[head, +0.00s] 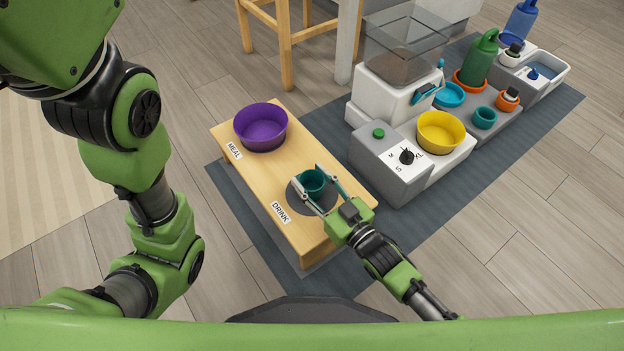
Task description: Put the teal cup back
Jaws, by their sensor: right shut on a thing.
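A dark teal cup (312,181) is at the grey round spot (297,205) beside the DRINK label (280,213), on the wooden stand. My right gripper (318,185) has a finger on each side of this cup and is shut on it. I cannot tell whether the cup's base touches the spot. A second, smaller teal cup (485,117) sits on the grey unit at the right. My left arm shows at the left, but its gripper is out of view.
A purple bowl (261,127) stands at the MEAL end of the wooden stand (232,173). A yellow bowl (441,130) sits below the food dispenser (393,87). A grey knob box (388,165) is close right of the stand. A green bottle (481,58) stands farther back.

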